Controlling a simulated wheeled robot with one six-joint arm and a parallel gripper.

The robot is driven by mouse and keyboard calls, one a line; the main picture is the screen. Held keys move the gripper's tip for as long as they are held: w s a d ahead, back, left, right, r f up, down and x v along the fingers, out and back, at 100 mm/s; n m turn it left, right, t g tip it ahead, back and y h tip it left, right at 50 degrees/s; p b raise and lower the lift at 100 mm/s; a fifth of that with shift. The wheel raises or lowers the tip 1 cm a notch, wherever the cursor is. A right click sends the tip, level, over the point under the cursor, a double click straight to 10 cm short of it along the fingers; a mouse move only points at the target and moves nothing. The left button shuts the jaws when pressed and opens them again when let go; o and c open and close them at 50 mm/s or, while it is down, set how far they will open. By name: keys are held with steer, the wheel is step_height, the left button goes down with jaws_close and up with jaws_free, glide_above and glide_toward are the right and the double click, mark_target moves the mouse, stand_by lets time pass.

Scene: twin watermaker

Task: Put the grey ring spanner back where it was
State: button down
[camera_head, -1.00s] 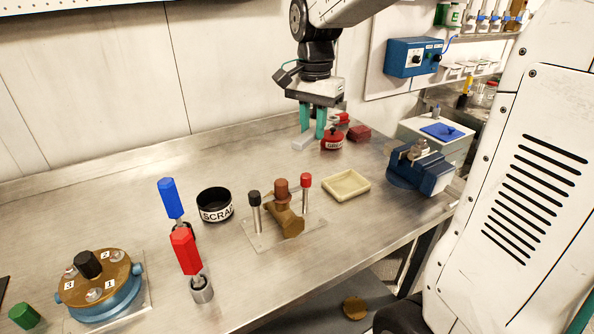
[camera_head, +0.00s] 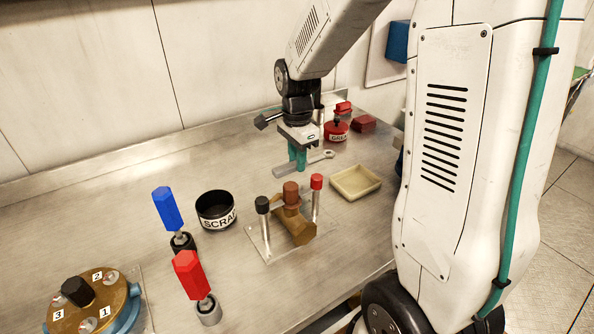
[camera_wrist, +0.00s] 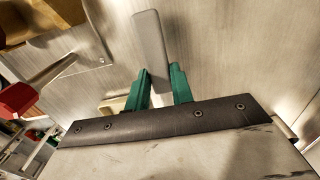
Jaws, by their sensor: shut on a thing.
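The grey ring spanner (camera_head: 284,171) is in my gripper (camera_head: 298,167), toward the back of the steel bench. Its ring end points right toward the red grease pot, and its plain handle end points lower left. In the wrist view the grey spanner shank (camera_wrist: 149,42) runs up between the two green fingers of my gripper (camera_wrist: 163,80). The ring end is hidden in that view. The fingers are shut on the shank. I cannot tell whether the spanner touches the bench or is slightly above it.
A valve on a clear plate (camera_head: 292,228) stands in front of my gripper, with black-topped and red-topped posts. A cream tray (camera_head: 356,182) lies to the right. The grease pot (camera_head: 336,131) and a red block (camera_head: 363,124) stand behind. A black SCRAP bowl (camera_head: 215,208) stands left.

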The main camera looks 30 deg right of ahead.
steer(key=shift+f, duration=1.9)
steer(key=shift+f, duration=0.1)
steer(key=c, duration=1.2)
jaws_free()
step_height(320, 180, up, 12)
steer(key=s+a+r+n, duration=0.1)
steer(key=s+a+n, duration=0.1)
steer(key=s+n, duration=0.4)
steer(key=s+a+r+n, duration=0.2)
steer(key=s+n, duration=0.4)
steer(key=s, duration=0.4)
steer(key=s+a+r+n+t, duration=0.1)
steer(key=s+a+n, duration=0.3)
steer(key=s+n, duration=0.2)
steer(key=s, duration=0.2)
steer(key=shift+s+r, duration=0.3)
steer(key=shift+s, duration=0.05)
